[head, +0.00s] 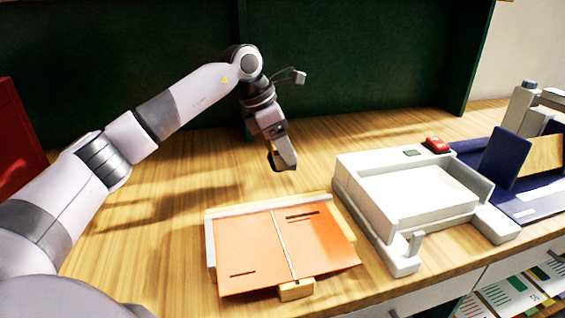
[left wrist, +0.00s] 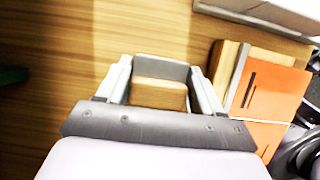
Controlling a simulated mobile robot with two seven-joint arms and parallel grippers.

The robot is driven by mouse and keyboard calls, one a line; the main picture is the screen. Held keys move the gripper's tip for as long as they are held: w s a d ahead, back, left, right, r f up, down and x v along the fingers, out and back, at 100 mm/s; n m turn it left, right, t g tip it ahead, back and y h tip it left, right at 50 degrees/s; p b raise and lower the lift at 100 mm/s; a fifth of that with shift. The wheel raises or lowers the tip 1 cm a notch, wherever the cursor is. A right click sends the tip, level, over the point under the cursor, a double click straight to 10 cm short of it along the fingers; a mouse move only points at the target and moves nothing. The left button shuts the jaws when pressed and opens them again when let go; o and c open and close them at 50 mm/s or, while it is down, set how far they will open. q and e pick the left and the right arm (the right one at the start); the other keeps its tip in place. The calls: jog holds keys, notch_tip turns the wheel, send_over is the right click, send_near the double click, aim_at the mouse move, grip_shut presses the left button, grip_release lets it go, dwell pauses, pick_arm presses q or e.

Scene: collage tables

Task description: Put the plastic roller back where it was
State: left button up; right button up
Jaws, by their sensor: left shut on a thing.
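My left gripper (head: 284,164) hangs above the table behind the orange sheet, pointing down. In the left wrist view my left gripper (left wrist: 160,90) is shut on a tan, block-like thing (left wrist: 160,94) between its fingers. I cannot tell for sure whether this is the plastic roller, and no other roller shows clearly. In the head view the held thing is mostly hidden by the fingers. My right gripper is not in view.
An orange sheet (head: 255,252) lies on a low wooden board near the front edge. A white tray-like machine (head: 350,180) with a red button (head: 437,145) stands right of it. A blue device (head: 504,160) is at the far right. The table left of the board is clear.

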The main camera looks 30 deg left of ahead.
aim_at(283, 162)
pick_arm(q)
jog(key=shift+f, duration=2)
jog(key=shift+f, duration=0.2)
jog(key=o, duration=1)
jog(key=shift+r, duration=0.1)
jog(key=v, duration=1.2)
jog(key=shift+s, duration=0.1)
